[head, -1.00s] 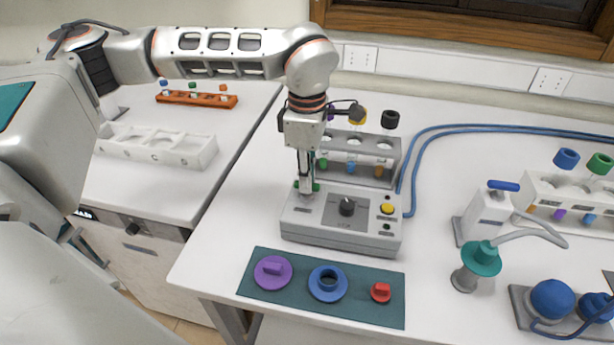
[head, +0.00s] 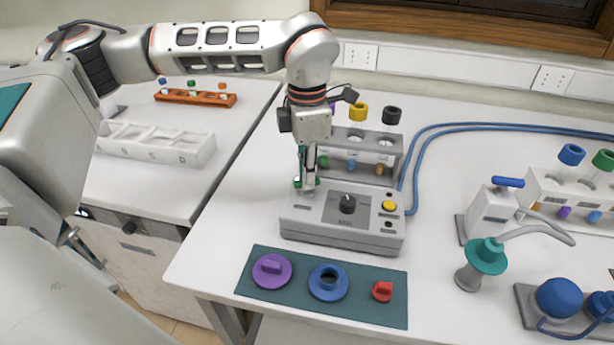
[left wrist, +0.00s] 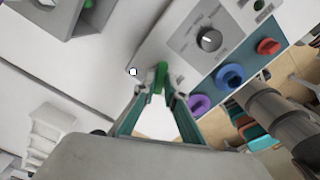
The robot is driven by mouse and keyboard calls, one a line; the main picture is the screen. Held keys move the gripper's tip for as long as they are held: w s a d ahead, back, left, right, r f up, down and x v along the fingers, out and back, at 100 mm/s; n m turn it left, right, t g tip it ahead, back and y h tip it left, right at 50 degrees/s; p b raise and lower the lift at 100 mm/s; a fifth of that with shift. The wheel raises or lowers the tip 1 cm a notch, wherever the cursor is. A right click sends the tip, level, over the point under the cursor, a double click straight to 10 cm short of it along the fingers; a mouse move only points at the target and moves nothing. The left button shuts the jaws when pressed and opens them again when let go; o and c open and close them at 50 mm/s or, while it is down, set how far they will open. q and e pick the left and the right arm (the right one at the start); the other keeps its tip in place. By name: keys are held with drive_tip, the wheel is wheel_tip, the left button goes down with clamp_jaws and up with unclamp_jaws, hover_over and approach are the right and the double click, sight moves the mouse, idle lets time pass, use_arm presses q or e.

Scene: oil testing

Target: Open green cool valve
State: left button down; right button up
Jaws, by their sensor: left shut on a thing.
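The green cool valve (head: 297,182) is a small green handle on the left end of the grey control box (head: 345,238). My left gripper (head: 306,180) comes down on it from above and hides most of it in the head view. In the left wrist view the green handle (left wrist: 161,74) sits between the two fingertips (left wrist: 160,86), which are shut on it. The box also carries a black knob (head: 347,204) and a yellow button (head: 389,206). My right gripper is not in view.
A teal mat (head: 300,308) with purple, blue and red knobs lies in front of the box. A grey tube rack (head: 395,168) stands close behind it. Blue hoses (head: 440,130) run to the right. A teal-topped stand (head: 486,256) is at right.

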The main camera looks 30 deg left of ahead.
use_arm(q)
drive_tip(key=n+b, duration=0.1)
drive_tip(key=n, duration=0.5)
drive_tip(key=shift+n, duration=0.3)
drive_tip(key=n+b, duration=0.1)
drive_tip(key=n, duration=0.5)
drive_tip(key=shift+w+r, duration=0.1)
drive_tip(key=shift+r, duration=0.05)
drive_tip(key=c, duration=2.1)
unclamp_jaws()
wheel_tip(320, 180, up, 12)
drive_tip(key=shift+f, duration=0.1)
